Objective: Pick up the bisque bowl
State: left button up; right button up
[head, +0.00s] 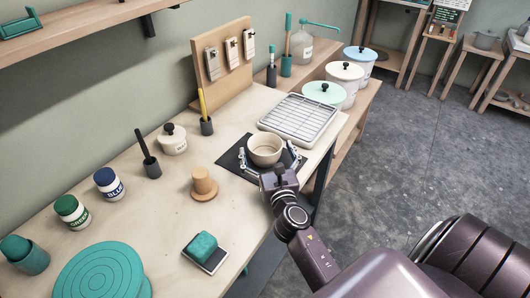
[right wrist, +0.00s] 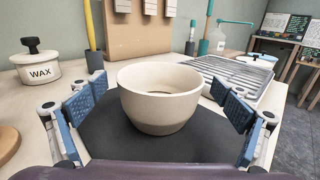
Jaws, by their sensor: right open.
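The bisque bowl (head: 265,148) is a cream, round, open bowl standing upright on a black mat (head: 232,157) on the table. It also shows large in the middle of the right wrist view (right wrist: 160,97). My right gripper (head: 268,158) is open, with its blue-padded fingers on either side of the bowl. In the right wrist view the fingers (right wrist: 160,112) stand apart from the bowl, with a gap on each side. My left gripper is not in view.
A white tray with a metal rack (head: 298,118) stands just behind the bowl. A wax jar (head: 172,139), a wooden knob-like piece (head: 203,184) and a teal sponge on a dark tray (head: 202,246) are on the table to the left. The table's right edge is near my arm.

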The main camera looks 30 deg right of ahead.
jog(key=c, duration=1.3)
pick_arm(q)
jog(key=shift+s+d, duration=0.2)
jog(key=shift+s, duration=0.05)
pick_arm(e)
jog(key=shift+c, duration=0.2)
jog(key=shift+r, duration=0.1)
jog(key=shift+r+p, duration=0.45)
jog(key=shift+r, duration=0.15)
pick_arm(q)
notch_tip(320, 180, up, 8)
jog(key=p, duration=0.7)
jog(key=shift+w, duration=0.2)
pick_arm(e)
notch_tip(320, 180, up, 19)
jog(key=shift+f, duration=0.15)
